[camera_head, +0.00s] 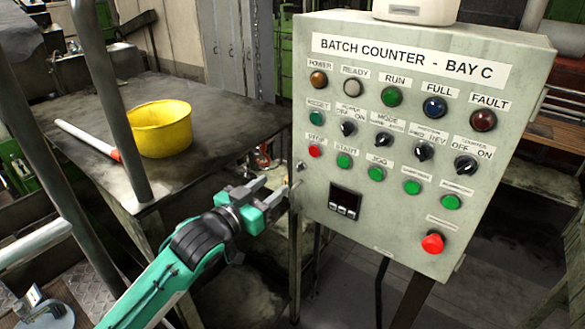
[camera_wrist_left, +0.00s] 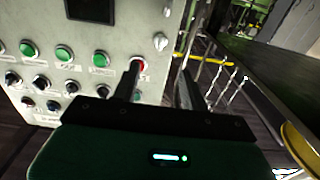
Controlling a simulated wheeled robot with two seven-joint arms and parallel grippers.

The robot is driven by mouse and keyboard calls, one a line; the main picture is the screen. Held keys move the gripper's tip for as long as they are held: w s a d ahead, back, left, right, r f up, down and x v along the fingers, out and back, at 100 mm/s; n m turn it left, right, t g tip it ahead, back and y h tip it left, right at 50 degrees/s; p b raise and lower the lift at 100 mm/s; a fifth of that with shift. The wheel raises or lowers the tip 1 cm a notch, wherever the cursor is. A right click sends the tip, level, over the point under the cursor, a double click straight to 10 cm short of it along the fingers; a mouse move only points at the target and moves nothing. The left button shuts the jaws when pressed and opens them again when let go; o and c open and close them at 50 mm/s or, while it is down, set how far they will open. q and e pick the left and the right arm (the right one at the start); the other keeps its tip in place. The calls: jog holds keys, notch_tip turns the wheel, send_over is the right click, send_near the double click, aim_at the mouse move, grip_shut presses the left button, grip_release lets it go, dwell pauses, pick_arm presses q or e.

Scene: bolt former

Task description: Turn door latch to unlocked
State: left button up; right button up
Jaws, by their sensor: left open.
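The grey batch counter panel (camera_head: 390,225) stands at the right in the head view. A small metal latch knob (camera_head: 299,166) is on its left edge, below and left of the red stop button (camera_head: 314,151). In the left wrist view, which shows the panel upside down, the knob (camera_wrist_left: 160,41) sits near the panel edge. I cannot read its turn position. My left gripper (camera_head: 275,188) is open and empty, just left of the panel edge near the knob. In the wrist view its fingers (camera_wrist_left: 159,72) point toward the knob, apparently apart from it. My right gripper is not in view.
A dark table (camera_head: 215,118) holds a yellow bucket (camera_head: 160,130) and a white tube (camera_head: 85,138) at the left. Metal posts (camera_head: 112,100) rise in front of it. A red mushroom button (camera_head: 433,243) protrudes low on the panel.

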aim_at(297, 167)
pick_arm(q)
jog(key=x, duration=0.9)
jog(key=shift+w+d, duration=0.15)
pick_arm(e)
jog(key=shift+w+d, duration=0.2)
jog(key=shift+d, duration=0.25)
pick_arm(q)
grip_shut()
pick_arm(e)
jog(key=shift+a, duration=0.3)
